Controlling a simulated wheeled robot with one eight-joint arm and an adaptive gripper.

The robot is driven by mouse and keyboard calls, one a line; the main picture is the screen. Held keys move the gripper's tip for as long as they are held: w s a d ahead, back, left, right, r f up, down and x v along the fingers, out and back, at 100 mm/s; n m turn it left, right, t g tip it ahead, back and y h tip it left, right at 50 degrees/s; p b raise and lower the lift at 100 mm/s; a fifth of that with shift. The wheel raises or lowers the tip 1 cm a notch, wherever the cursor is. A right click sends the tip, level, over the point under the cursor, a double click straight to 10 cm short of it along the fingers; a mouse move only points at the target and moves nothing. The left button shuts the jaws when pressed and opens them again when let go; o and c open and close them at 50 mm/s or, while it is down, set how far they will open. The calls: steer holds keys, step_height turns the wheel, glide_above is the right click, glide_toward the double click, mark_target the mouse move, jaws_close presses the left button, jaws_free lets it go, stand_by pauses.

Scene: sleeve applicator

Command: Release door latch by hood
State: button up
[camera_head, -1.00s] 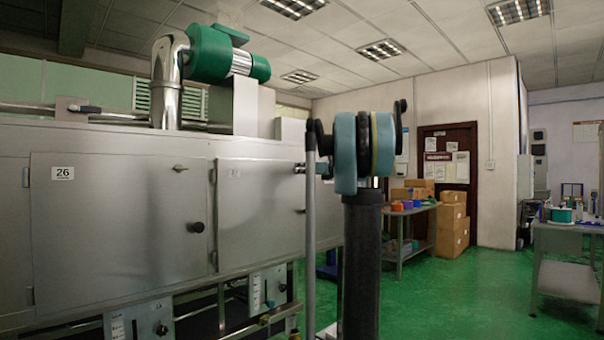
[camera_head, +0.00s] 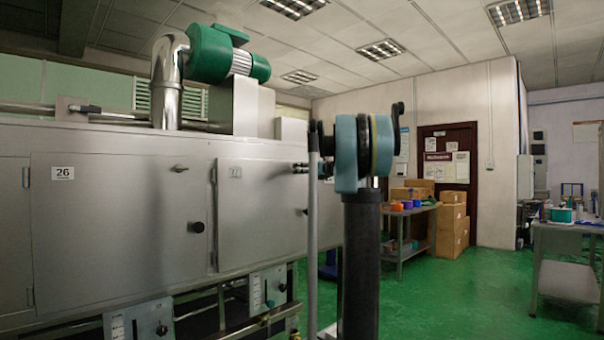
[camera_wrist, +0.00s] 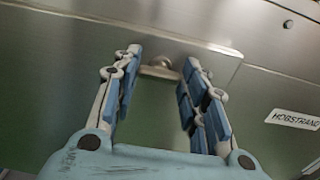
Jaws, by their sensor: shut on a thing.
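The door latch (camera_wrist: 160,68) is a small metal handle at the top edge of a steel door (camera_wrist: 150,110) in the wrist view. My gripper (camera_wrist: 162,58) is around it, with one blue-padded finger on each side, shut on the latch. The fingers look spread in the picture, and the contact itself is hard to see. In the head view, the right-hand door (camera_head: 260,205) of the long steel cabinet lies flush with its frame. My arm hides most of the gripper there.
Door 26 (camera_head: 120,220), with its own latch (camera_head: 180,167) and black knob (camera_head: 196,227), is to the left. A green motor (camera_head: 215,55) sits above the cabinet. A table with boxes (camera_head: 408,211) stands behind.

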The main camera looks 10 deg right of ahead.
steer(key=shift+s+a+f+n, duration=0.1)
steer(key=shift+f+n, duration=0.05)
steer(key=shift+n, duration=4.35)
steer(key=shift+s+a+f+n, duration=0.1)
steer(key=shift+n, duration=4.4)
steer(key=o, duration=1.1)
steer(key=shift+f, duration=0.1)
steer(key=shift+c, duration=0.2)
steer(key=shift+d, duration=0.1)
